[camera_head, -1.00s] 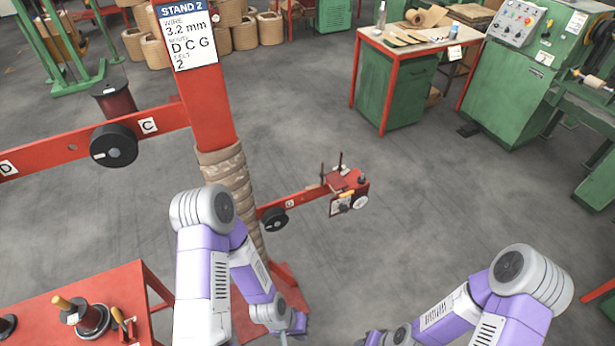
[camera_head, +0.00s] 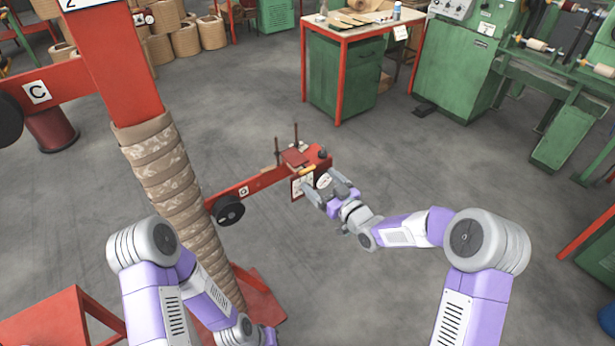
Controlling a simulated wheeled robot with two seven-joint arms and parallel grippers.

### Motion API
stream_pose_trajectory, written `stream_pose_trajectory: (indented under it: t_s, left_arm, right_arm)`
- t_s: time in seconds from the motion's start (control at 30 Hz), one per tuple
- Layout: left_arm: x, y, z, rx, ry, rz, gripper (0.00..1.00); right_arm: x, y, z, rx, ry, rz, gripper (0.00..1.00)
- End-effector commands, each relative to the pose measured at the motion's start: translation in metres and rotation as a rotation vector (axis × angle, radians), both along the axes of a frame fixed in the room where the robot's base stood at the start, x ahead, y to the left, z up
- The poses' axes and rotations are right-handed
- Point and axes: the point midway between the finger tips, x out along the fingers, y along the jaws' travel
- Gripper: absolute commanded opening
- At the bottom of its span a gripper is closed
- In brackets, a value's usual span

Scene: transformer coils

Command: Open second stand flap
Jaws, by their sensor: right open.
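The red stand (camera_head: 125,70) rises at the left, its post wrapped in brown padding. A red arm (camera_head: 258,183) reaches right from it, with a black round knob (camera_head: 229,210) and a small letter label. At the arm's end is a red flap-like plate (camera_head: 294,157) with two upright rods, a yellow-orange handle (camera_head: 307,170) and a white label plate. My right gripper (camera_head: 322,188) is open at this end, right by the label plate; I cannot tell whether it touches. My left arm (camera_head: 150,255) is low at the left; its gripper is not clearly visible.
A red table (camera_head: 50,325) stands at the lower left. A green workbench (camera_head: 345,75) and a green machine (camera_head: 460,70) stand at the back. Another letter-C arm (camera_head: 62,82) extends left from the post. The floor around the stand arm is clear.

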Motion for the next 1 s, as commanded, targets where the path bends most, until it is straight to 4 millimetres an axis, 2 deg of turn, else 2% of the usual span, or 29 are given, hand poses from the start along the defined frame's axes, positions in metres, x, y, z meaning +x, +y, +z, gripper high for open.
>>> stream_pose_trajectory:
  t_s: [0.4,0.57,0.83,0.87,1.0]
  left_arm:
    - [0.0,0.0,-0.01,0.0,0.0,0.0,0.0]
    - [0.0,0.0,-0.011,0.0,0.0,0.0,0.0]
    - [0.0,0.0,-0.011,0.0,0.0,0.0,0.0]
    - [0.0,0.0,-0.011,0.0,0.0,0.0,0.0]
    - [0.0,0.0,-0.011,0.0,0.0,0.0,0.0]
  right_arm:
    - [0.046,0.035,-0.001,0.0,0.004,0.001,0.9]
    - [0.054,0.04,-0.001,0.001,0.004,0.0,0.9]
    - [0.055,0.041,-0.001,0.0,0.006,0.0,0.9]
    - [0.055,0.041,-0.001,0.0,0.006,0.0,0.88]
    - [0.055,0.041,-0.001,-0.001,0.006,0.0,0.67]
